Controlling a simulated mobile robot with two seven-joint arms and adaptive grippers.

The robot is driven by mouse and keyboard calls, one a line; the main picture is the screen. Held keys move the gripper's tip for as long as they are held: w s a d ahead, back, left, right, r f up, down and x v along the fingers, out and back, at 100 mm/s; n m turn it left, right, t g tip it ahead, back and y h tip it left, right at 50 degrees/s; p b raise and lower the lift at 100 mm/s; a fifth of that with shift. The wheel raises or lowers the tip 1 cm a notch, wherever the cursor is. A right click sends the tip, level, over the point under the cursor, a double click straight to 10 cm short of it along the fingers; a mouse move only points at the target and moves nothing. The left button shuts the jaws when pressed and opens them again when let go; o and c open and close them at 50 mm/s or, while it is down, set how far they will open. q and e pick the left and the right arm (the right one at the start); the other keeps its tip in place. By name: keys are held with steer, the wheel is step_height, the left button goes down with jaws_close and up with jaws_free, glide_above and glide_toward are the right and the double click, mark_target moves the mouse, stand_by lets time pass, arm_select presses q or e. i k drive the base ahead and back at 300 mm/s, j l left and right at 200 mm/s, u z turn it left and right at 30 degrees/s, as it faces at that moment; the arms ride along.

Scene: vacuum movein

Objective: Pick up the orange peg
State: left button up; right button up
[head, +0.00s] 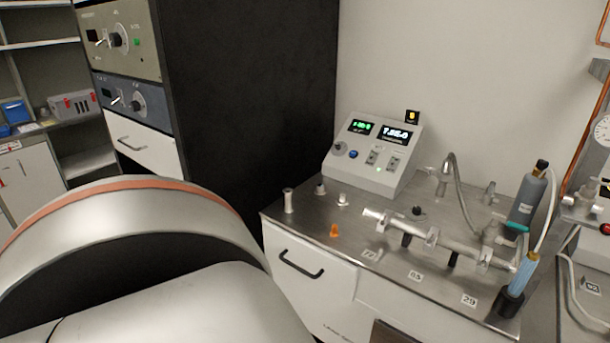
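A small orange peg (334,231) stands near the front left part of the steel bench top (300,215). It looks upright, but it is too small to be sure. Nothing touches it. Neither of my grippers shows in the head view. A large silver part of my own body fills the lower left and stays well to the left of the peg.
Small metal fittings (288,200) stand left of and behind the peg. A metal tube assembly (430,238) lies to its right. A grey control box (373,156) stands behind. A blue-grey bottle (527,199) stands at the right. A dark cabinet (240,90) rises at the left.

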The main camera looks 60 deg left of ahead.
mark_target(334, 233)
steer(key=u, duration=1.65)
